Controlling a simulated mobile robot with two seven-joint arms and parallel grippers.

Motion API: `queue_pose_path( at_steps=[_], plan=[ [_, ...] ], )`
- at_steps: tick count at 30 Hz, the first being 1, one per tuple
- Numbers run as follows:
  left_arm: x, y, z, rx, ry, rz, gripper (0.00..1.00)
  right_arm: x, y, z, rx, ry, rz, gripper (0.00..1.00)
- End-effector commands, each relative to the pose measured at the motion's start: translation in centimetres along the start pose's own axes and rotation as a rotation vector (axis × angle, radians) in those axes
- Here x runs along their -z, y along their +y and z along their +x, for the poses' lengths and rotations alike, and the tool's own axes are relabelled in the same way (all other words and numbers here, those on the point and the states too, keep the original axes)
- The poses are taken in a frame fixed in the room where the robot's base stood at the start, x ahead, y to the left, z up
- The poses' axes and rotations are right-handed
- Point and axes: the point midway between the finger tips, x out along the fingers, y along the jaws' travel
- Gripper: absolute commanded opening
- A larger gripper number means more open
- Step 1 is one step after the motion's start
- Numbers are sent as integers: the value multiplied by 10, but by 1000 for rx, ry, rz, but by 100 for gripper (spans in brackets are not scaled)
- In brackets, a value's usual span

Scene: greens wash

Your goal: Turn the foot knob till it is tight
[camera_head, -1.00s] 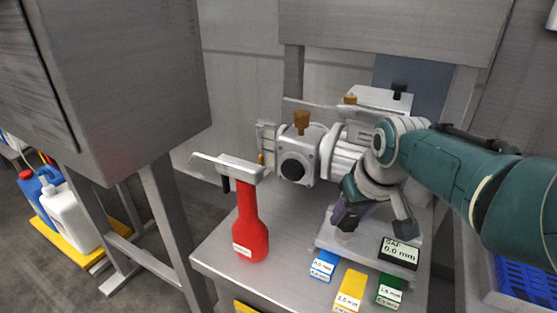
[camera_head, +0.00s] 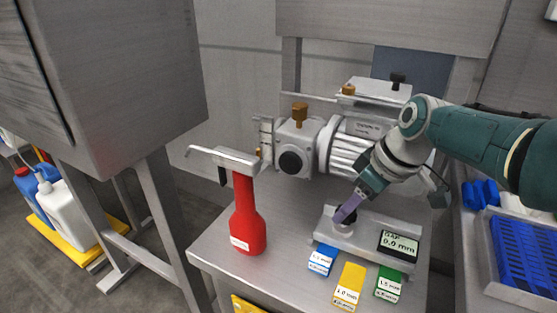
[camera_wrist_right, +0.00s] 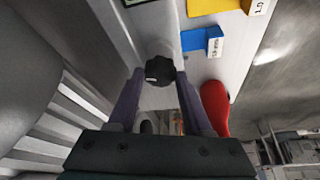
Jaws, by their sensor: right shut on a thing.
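The foot knob is a small black round knob (camera_wrist_right: 159,69) on the light grey metal foot (camera_head: 368,240). In the wrist view it sits between the two purple fingertips of my right gripper. In the head view my right gripper (camera_head: 346,214) comes down at a slant from the upper right and is shut on the knob, mostly hiding it. A gauge (camera_head: 398,245) on the foot's right part appears to read 0.0 mm. My left gripper is not in view.
A red-handled tool (camera_head: 247,220) stands left of the foot. Blue (camera_head: 322,259), yellow (camera_head: 349,287) and green (camera_head: 389,285) blocks lie in front. A motor-like machine (camera_head: 300,150) stands behind. A blue crate (camera_head: 524,260) is at right.

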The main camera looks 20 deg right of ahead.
Motion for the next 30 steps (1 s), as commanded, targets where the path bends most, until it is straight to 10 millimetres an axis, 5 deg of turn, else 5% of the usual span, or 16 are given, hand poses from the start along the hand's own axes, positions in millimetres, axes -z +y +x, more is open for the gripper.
queue_pose_path(
  at_steps=[11,12,20,30],
  plan=[
    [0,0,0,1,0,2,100,0,0,0,1,-1,-6,0],
    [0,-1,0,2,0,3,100,0,0,0,0,-1,-6,51],
    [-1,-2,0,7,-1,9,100,0,0,0,1,-1,-5,80],
    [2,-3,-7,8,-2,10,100,1,0,-8,0,-1,-4,80]
  ],
)
